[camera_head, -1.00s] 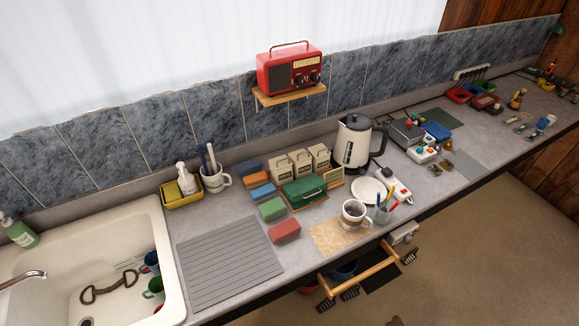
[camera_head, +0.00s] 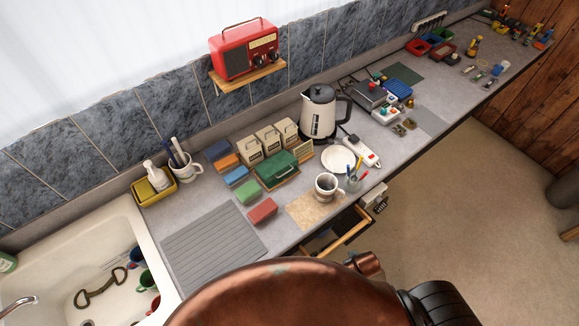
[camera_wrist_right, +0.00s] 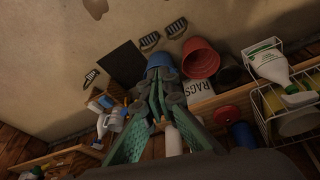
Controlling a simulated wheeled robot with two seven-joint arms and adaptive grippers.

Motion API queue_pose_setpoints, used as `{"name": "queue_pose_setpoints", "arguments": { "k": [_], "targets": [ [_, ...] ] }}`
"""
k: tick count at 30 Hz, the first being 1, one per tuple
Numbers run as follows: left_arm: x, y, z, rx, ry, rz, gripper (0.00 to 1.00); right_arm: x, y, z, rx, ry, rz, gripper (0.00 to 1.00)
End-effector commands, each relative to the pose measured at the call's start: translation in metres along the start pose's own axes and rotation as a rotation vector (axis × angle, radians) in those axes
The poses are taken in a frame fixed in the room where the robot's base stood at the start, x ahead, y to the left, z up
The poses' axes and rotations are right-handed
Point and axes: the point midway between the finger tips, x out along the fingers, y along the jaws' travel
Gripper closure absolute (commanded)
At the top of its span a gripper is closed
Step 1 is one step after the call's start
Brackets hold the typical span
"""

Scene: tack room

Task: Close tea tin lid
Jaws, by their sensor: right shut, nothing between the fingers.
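A green tin-like box (camera_head: 275,168) with a handle stands mid-counter in the head view, in front of three cream canisters (camera_head: 250,150) with handles. I cannot tell for sure which of these is the tea tin, nor how its lid sits. A tan upright panel (camera_head: 303,151) stands at the green box's right. My right gripper (camera_wrist_right: 160,86) shows only in the right wrist view; its green fingers are shut and empty, away from the counter-top items. My left gripper is not in view.
Several small coloured boxes, such as the red one (camera_head: 262,211), lie around the green box. A kettle (camera_head: 320,112), mug (camera_head: 326,187) and open drawer (camera_head: 340,235) are to the right. A blue bucket (camera_wrist_right: 160,62) and red bucket (camera_wrist_right: 200,60) show beyond the gripper.

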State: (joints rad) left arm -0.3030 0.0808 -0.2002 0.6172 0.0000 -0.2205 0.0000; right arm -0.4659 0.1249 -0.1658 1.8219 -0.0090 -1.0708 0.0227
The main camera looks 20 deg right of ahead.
Motion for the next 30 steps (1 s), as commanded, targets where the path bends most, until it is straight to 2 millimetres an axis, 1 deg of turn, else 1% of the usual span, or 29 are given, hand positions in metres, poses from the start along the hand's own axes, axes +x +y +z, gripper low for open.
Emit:
{"name": "queue_pose_setpoints", "arguments": {
  "k": [1, 2, 3, 5, 6, 8, 9, 11, 12, 14, 15, 17, 18, 20, 21, 23, 24, 27, 30],
  "targets": [
    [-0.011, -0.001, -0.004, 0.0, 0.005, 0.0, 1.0, -0.037, 0.004, -0.017, 0.005, 0.019, 0.005, 1.0],
    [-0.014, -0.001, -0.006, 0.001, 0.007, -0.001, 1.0, -0.052, 0.006, -0.023, 0.007, 0.025, 0.007, 1.0],
    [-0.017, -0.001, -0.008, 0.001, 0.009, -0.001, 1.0, -0.072, 0.008, -0.031, 0.01, 0.034, 0.009, 1.0],
    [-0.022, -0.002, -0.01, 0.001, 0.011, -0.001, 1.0, -0.099, 0.011, -0.041, 0.014, 0.044, 0.013, 1.0],
    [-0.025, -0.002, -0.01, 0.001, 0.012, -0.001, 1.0, -0.117, 0.012, -0.047, 0.016, 0.053, 0.016, 1.0],
    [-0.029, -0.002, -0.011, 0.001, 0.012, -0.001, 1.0, -0.141, 0.014, -0.056, 0.018, 0.069, 0.02, 1.0],
    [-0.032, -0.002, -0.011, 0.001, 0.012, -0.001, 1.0, -0.158, 0.016, -0.062, 0.018, 0.081, 0.023, 1.0],
    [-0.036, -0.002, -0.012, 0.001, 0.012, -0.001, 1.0, -0.182, 0.018, -0.075, 0.015, 0.109, 0.029, 1.0],
    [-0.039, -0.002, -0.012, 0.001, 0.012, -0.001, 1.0, -0.199, 0.018, -0.086, 0.012, 0.137, 0.033, 1.0],
    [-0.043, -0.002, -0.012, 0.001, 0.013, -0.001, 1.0, -0.224, 0.017, -0.111, 0.001, 0.201, 0.039, 1.0],
    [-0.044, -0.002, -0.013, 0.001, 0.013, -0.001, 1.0, -0.237, 0.014, -0.13, -0.007, 0.25, 0.04, 1.0],
    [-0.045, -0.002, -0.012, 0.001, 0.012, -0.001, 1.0, -0.252, 0.008, -0.159, -0.022, 0.33, 0.037, 1.0],
    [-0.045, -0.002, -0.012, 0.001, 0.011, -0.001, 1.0, -0.261, 0.003, -0.179, -0.034, 0.387, 0.032, 1.0],
    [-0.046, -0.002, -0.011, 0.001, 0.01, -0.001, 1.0, -0.273, -0.008, -0.207, -0.053, 0.471, 0.016, 1.0],
    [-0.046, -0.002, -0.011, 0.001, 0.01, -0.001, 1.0, -0.281, -0.016, -0.226, -0.066, 0.527, 0.003, 1.0],
    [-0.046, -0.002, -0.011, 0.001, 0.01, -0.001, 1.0, -0.292, -0.03, -0.25, -0.088, 0.605, -0.022, 1.0],
    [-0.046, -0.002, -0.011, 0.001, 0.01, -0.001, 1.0, -0.299, -0.04, -0.265, -0.104, 0.654, -0.043, 1.0],
    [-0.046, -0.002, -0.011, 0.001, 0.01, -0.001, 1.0, -0.318, -0.065, -0.296, -0.147, 0.767, -0.102, 1.0],
    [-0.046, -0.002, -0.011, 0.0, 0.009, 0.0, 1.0, -0.333, -0.088, -0.316, -0.185, 0.849, -0.161, 1.0]
  ]
}}
